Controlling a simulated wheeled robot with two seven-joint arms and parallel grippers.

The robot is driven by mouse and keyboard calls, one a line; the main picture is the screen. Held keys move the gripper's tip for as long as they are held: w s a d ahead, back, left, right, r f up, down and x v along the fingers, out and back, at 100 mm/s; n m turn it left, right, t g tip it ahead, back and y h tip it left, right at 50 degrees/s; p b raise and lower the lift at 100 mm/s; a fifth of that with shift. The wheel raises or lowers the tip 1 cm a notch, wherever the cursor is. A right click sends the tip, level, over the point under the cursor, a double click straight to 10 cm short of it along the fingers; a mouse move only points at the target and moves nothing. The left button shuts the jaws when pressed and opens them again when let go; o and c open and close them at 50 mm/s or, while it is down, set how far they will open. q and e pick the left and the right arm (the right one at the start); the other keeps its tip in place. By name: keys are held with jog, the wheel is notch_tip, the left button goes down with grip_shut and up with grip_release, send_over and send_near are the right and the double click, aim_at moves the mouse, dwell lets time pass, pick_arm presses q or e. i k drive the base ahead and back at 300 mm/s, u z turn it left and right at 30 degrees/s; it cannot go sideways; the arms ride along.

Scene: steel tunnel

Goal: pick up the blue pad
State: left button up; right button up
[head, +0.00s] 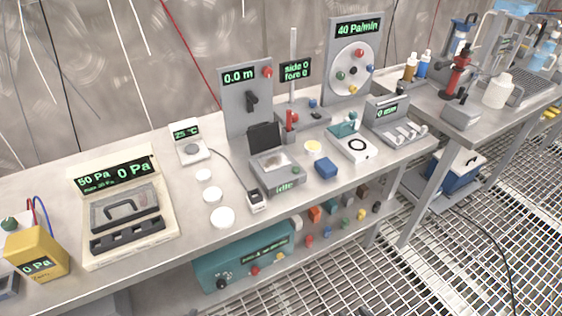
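A small blue block-like pad (326,168) lies on the grey bench top near its front edge. Nothing covers the pad. Neither of my grippers shows in the head view.
The long bench (150,290) carries several instruments. Upright panels (246,95) stand behind the pad. White discs (222,217) lie to the left. A lower shelf holds a teal box (245,258) and small coloured parts. Grated floor (440,270) lies in front.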

aim_at(327, 169)
jog(key=k, duration=0.5)
jog(key=z, duration=1.3)
jog(key=i, duration=1.2)
jog(key=u, duration=0.8)
